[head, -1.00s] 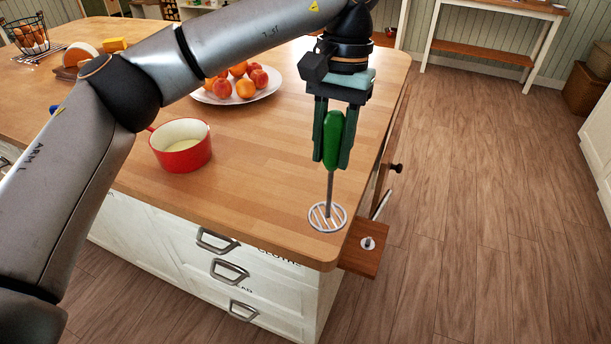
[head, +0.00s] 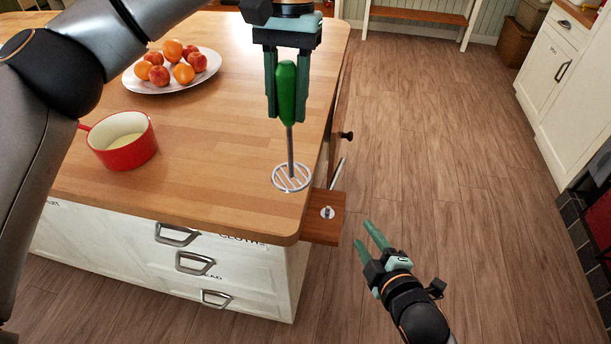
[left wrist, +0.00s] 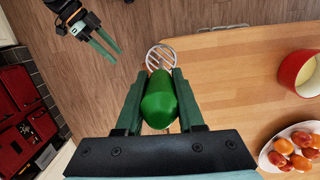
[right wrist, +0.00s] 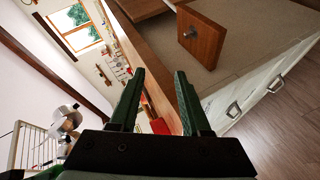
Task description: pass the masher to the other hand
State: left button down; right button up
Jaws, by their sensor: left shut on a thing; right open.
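The masher has a green handle (head: 287,92) and a round silver slotted head (head: 291,177). My left gripper (head: 271,112) is shut on the green handle and holds the masher upright, head down, near the island's front right corner. In the left wrist view the handle (left wrist: 160,100) sits between the fingers, with the masher head (left wrist: 161,58) beyond. My right gripper (head: 366,238) is open and empty, low over the floor to the right of the island corner. It also shows in the left wrist view (left wrist: 112,54). I cannot tell whether the masher head touches the worktop.
A wooden shelf piece with a metal knob (head: 325,222) juts out from the island's right side, between corner and right gripper. A red pot (head: 124,157) and a white plate of fruit (head: 160,88) stand on the worktop (head: 200,130). Floor on the right is clear.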

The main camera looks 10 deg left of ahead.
jog(key=w+a+r+n+t+y, duration=0.1)
jog(key=a+r+n, duration=0.3)
jog(key=r+n, duration=0.35)
jog(key=w+a+r+n+t+y, duration=0.1)
jog(key=a+r+n, duration=0.3)
jog(key=r+n, duration=0.35)
notch_tip(320, 180, up, 4)
jog(key=s+a+n+t, duration=0.1)
jog(key=s+a+n, duration=0.1)
jog(key=n, duration=0.2)
jog(key=r+n, duration=0.1)
jog(key=n, duration=0.4)
send_over(283, 165)
jog(key=shift+w+d+r+y, duration=0.15)
jog(key=shift+d+y, duration=0.05)
jog(key=shift+y, duration=0.2)
jog(key=shift+c, duration=0.2)
grip_shut()
pick_arm(q)
jog(key=shift+d, duration=0.15)
pick_arm(e)
jog(key=shift+a, duration=0.15)
